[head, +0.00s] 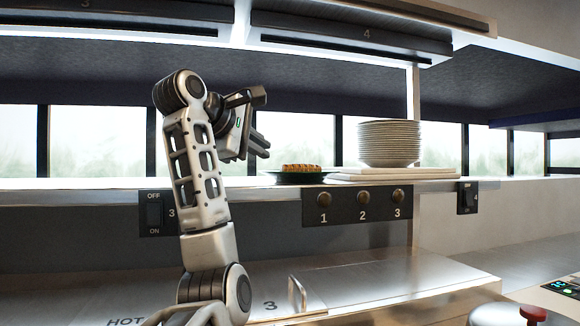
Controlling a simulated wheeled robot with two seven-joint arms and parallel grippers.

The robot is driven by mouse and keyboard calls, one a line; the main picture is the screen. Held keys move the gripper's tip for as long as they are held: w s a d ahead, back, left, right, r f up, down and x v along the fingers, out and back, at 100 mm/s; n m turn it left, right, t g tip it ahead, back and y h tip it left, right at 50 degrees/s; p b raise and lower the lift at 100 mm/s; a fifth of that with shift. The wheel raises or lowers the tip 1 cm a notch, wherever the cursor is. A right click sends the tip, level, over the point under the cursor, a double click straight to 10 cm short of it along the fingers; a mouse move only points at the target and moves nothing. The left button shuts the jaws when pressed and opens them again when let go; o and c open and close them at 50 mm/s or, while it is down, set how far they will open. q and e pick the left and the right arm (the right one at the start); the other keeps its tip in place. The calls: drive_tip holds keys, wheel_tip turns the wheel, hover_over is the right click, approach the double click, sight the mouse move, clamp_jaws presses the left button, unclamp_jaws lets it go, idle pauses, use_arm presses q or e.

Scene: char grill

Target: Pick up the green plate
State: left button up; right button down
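My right gripper is not in view.
A tall stack of pale plates (389,144) stands on white boards (395,174) right of the green plate. A knob panel (358,204) fronts the shelf. A metal post (413,92) rises behind the stack. An overhead hood (345,38) spans above. A metal counter (400,277) lies below.

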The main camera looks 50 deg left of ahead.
sight(296, 172)
use_arm(q)
drive_tip(key=p+x, duration=0.3)
drive_tip(key=x, duration=1.1)
drive_tip(key=shift+f, duration=0.1)
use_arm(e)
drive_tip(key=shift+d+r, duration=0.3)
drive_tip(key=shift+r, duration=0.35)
use_arm(q)
clamp_jaws()
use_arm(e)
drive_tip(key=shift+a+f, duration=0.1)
use_arm(q)
drive_tip(key=shift+s+d, duration=0.1)
drive_tip(key=shift+d, duration=0.7)
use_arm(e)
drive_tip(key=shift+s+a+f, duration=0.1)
use_arm(q)
drive_tip(key=shift+o, duration=2.2)
unclamp_jaws()
drive_tip(key=shift+f, duration=0.1)
